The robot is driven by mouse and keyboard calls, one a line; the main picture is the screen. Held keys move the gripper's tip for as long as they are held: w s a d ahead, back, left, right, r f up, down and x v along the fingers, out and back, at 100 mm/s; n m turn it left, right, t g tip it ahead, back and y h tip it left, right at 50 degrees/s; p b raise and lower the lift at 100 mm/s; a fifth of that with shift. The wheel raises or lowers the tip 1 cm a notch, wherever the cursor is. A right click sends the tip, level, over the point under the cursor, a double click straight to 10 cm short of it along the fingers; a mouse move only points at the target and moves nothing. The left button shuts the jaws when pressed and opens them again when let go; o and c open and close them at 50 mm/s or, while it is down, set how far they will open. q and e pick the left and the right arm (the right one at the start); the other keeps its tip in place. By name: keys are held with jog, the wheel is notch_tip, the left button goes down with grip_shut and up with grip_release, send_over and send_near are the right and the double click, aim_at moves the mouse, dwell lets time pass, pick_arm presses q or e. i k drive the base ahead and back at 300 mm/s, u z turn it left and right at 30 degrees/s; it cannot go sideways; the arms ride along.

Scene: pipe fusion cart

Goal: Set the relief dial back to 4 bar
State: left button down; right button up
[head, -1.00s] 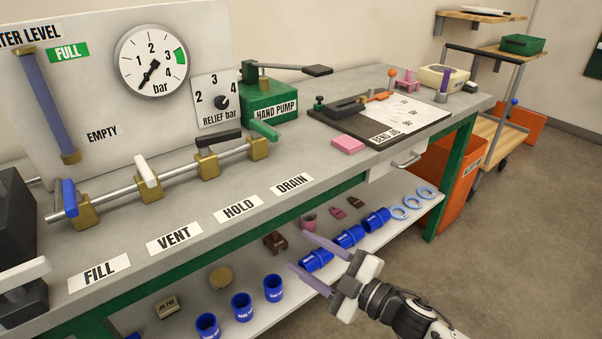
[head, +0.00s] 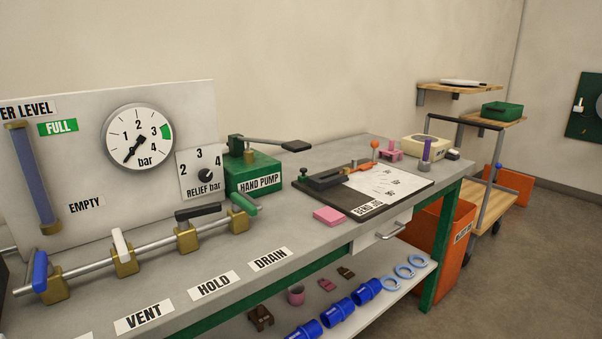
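The relief dial (head: 204,175) is a small black knob on a white plate marked 2, 3, 4 and RELIEF bar. It is at the right end of the gauge panel, left of the green hand pump (head: 253,174). Its pointer is too small to read surely; it seems to lean up and right, towards the 4. The round pressure gauge (head: 138,137) above left has its black needle at the lower left, near the scale's low end. Neither of my grippers is in view, and nothing covers the dial.
A rail of valves with blue, white, black (head: 197,212) and green handles runs below the dial. A pink block (head: 329,216) and a bend jig board (head: 365,189) lie to the right on the bench. The bench front by the labels is clear.

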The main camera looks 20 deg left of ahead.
aim_at(205, 175)
jog(key=z, duration=0.4)
jog(key=k, duration=1.2)
jog(key=u, duration=1.65)
jog(key=i, duration=0.5)
jog(key=z, duration=0.1)
